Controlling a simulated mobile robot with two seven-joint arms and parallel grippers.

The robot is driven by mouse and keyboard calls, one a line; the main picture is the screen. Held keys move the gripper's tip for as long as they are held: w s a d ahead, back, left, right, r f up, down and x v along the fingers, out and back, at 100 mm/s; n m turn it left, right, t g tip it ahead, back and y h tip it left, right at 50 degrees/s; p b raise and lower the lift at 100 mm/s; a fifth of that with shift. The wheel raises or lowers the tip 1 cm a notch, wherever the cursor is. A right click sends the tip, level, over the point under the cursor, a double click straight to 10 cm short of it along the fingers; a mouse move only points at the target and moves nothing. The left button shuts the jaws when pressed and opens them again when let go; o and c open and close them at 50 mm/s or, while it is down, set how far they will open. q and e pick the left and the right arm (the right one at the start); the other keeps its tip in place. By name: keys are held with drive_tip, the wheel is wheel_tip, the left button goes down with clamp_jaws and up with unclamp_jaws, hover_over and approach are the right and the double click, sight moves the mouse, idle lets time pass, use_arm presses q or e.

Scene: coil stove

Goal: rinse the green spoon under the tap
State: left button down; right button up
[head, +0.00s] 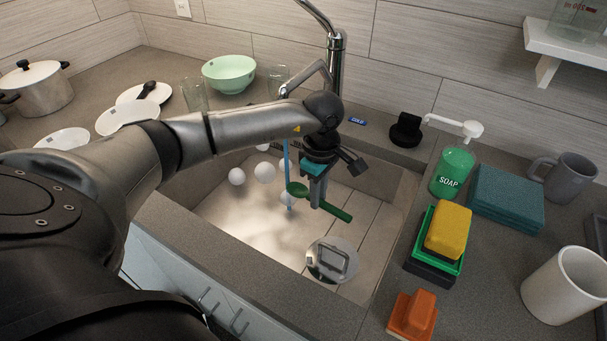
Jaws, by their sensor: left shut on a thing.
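My left gripper (316,198) reaches down into the sink (368,233) and is shut on the green spoon (338,212). The spoon's bowl points left and its handle sticks out to the lower right of the fingers. A thin blue water stream (288,176) falls at the left edge of the spoon's bowl; I cannot tell if it touches the bowl. The tap (335,65) stands behind the sink, with its top out of frame. My arm hides part of the stream. My right gripper is not in view.
Several white balls (237,176) show in the sink's left part, and a metal drain (332,260) at its front. Right of the sink are a soap bottle (452,172), a yellow sponge (448,229) and mugs. A green bowl (229,72), glasses and plates stand behind left.

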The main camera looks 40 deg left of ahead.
use_arm(q)
drive_tip(key=s+d+r+p, duration=0.3)
drive_tip(key=r+p, duration=0.1)
drive_tip(key=p, duration=0.1)
drive_tip(key=shift+s+d, duration=0.25)
idle(0.9)
drive_tip(key=s+d+r+m+b, duration=0.2)
drive_tip(key=r+m, duration=0.3)
drive_tip(key=m, duration=0.4)
drive_tip(key=s+d+r+m+b, duration=0.2)
drive_tip(key=d+r+m, duration=0.3)
drive_tip(key=m, duration=0.4)
drive_tip(key=shift+s+d+b, duration=0.2)
drive_tip(key=shift+s+b, duration=0.2)
drive_tip(key=shift+b, duration=0.35)
